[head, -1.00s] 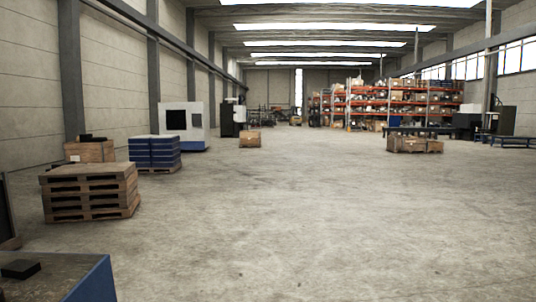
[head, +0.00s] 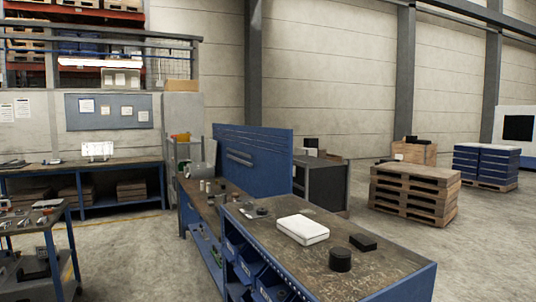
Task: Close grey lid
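I cannot make out a grey lid for certain. A white, flat, box-like object (head: 303,229) lies on the near blue-sided workbench (head: 385,262) in the head view. It looks closed, but its details are too small to tell. A dark round object (head: 340,259) and a small black block (head: 363,242) lie to its right on the same bench. Neither of my grippers shows in the head view.
A second workbench with a blue back panel (head: 262,150) stands behind the near bench. A tool cart (head: 42,225) is at the left edge. Stacked pallets (head: 413,193) stand at the right. Open concrete floor (head: 485,245) lies at the right and between cart and benches.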

